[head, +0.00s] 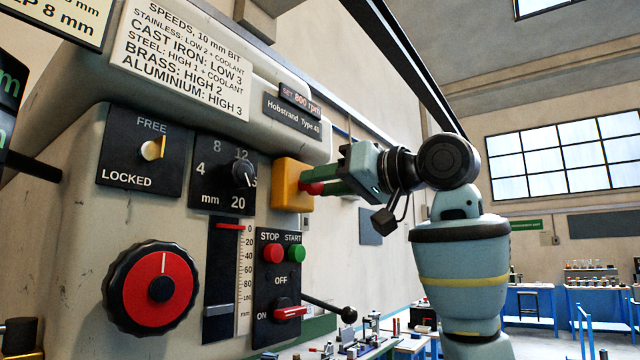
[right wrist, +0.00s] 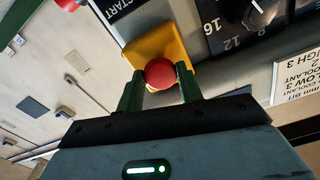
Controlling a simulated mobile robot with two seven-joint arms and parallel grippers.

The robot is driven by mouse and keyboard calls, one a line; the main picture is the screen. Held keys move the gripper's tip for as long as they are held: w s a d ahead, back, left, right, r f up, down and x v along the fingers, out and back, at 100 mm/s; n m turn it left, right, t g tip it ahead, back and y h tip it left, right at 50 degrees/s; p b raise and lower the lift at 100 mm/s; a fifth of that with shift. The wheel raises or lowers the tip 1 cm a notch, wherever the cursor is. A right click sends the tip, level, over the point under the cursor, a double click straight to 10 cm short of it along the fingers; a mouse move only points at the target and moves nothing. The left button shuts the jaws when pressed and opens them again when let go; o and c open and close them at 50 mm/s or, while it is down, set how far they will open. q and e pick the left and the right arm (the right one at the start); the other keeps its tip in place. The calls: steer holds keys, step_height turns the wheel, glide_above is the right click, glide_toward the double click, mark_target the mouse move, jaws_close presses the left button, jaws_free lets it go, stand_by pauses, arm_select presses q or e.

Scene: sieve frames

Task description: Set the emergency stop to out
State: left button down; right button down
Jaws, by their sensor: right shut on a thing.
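The emergency stop is a red mushroom button (right wrist: 159,73) on a yellow box (head: 288,184) fixed to the right edge of the machine's front panel. My right gripper (head: 318,183) is shut on the red button, with one green finger on each side of it. In the right wrist view the button sits between the fingertips, in front of the yellow box (right wrist: 155,45). In the head view the fingers hide most of the button. Whether the button is pushed in or out I cannot tell. My left gripper is not in view.
Near the box are the mm dial (head: 243,174), the red stop button (head: 273,253), the green start button (head: 297,253) and a black-knobbed lever (head: 348,314). A large red-faced knob (head: 160,289) is at lower left. Open room lies to the right, with blue benches (head: 600,305) far behind.

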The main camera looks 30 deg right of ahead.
steer(key=shift+s+d, duration=0.15)
steer(key=shift+s, duration=0.2)
steer(key=c, duration=1.3)
jaws_free()
steer(key=o, duration=0.4)
steer(key=shift+s, duration=0.1)
steer(key=v, duration=0.8)
